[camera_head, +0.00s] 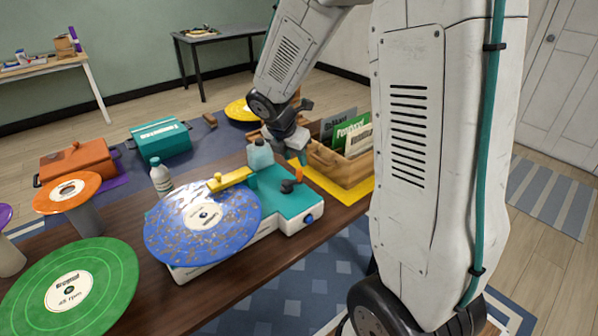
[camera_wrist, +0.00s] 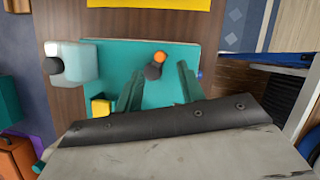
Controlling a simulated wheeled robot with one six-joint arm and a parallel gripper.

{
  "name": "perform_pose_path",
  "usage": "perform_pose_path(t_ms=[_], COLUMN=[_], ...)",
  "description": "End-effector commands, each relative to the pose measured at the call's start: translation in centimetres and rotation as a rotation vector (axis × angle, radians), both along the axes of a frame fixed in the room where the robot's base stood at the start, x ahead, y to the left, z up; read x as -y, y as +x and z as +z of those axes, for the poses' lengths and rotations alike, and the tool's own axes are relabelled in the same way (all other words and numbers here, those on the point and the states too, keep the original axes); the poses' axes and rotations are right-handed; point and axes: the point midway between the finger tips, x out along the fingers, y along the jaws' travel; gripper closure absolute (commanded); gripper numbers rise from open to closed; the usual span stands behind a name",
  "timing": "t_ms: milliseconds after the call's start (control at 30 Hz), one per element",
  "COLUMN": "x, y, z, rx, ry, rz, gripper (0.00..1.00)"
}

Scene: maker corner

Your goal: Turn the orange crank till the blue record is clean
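The blue record (camera_head: 203,222) lies on a white and teal machine (camera_head: 305,203), its face speckled with brown dirt around a white label. A yellow arm (camera_head: 230,179) reaches over its rim. The orange crank (camera_head: 298,174) with its dark part (camera_head: 287,186) stands on the machine's teal top, right of the record. In the wrist view the crank (camera_wrist: 159,57) appears between the teal fingers of my gripper (camera_wrist: 158,78), which are apart and hold nothing. My gripper (camera_head: 298,159) is above and behind the crank in the head view; its height gap is hard to tell.
A bottle with a pale blue body (camera_head: 260,155) stands close beside my gripper; it also shows in the wrist view (camera_wrist: 75,64). A wooden crate of record sleeves (camera_head: 340,166) is at right. A white bottle (camera_head: 161,178), green record (camera_head: 100,277) and orange record (camera_head: 80,184) stand left.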

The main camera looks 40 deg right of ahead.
Motion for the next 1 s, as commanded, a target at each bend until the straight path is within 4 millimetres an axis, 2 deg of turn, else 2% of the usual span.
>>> perform_pose_path(t_ms=[333, 500, 867, 967, 1000], x=[1.7, 2.4, 2.7, 2.7, 2.7], y=[0.6, 0.9, 1.0, 1.0, 1.0], z=[-4.8, -6.5, -7.1, -7.1, -7.1], rx=[-0.008, -0.005, -0.003, -0.003, -0.003], ry=[-0.001, -0.001, 0.0, 0.0, 0.0], rz=[0.01, 0.009, 0.009, 0.009, 0.009], gripper=[0.61, 0.61, 0.61, 0.86, 0.97])
